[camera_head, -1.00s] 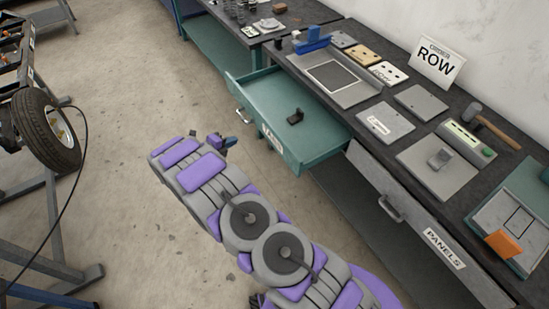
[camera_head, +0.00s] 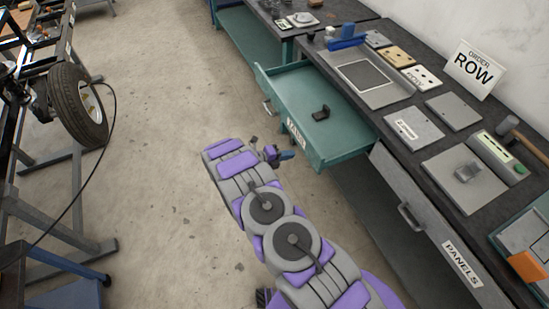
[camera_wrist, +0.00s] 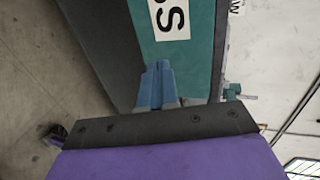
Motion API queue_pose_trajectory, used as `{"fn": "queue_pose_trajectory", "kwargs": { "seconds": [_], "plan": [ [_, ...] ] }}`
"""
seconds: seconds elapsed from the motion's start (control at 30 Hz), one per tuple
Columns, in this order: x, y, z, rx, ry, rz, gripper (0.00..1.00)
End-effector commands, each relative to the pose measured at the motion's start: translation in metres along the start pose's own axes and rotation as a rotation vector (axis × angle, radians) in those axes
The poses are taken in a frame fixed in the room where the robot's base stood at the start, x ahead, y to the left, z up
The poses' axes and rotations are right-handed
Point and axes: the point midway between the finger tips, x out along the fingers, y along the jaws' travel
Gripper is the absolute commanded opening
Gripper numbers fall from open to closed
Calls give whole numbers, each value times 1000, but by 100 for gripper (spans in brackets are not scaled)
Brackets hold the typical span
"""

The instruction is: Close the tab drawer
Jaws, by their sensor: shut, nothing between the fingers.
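The teal tab drawer (camera_head: 345,146) is pulled out from under the workbench, with a small black part (camera_head: 321,113) lying inside it. Its front carries a white label, partly cut off in the wrist view (camera_wrist: 170,20), and a handle (camera_head: 268,106) shows at its far end. My gripper (camera_head: 285,156) is shut and empty, in front of the drawer's near end and a little apart from it in the head view. In the wrist view the blue fingertips (camera_wrist: 158,68) point at the teal front just below the label; I cannot tell whether they touch.
A grey drawer labelled PANELS (camera_head: 440,235) is to the right under the dark workbench. Plates and an ORDER ROW sign (camera_head: 474,68) are on the bench top. A wheel on a stand (camera_head: 78,105) is at left. The concrete floor between is open.

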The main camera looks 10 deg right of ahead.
Motion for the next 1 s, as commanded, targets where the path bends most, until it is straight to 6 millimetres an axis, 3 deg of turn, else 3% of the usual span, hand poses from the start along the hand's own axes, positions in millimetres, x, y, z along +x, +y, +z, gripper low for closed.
{"fn": "queue_pose_trajectory", "kwargs": {
  "seconds": [0.1, 0.3, 1.0],
  "plan": [
    [21, -3, -1, 0, 4, -1, 0],
    [37, -9, 1, -2, 2, -7, 0],
    [55, -15, 0, -1, 1, -3, 0]
  ]
}}
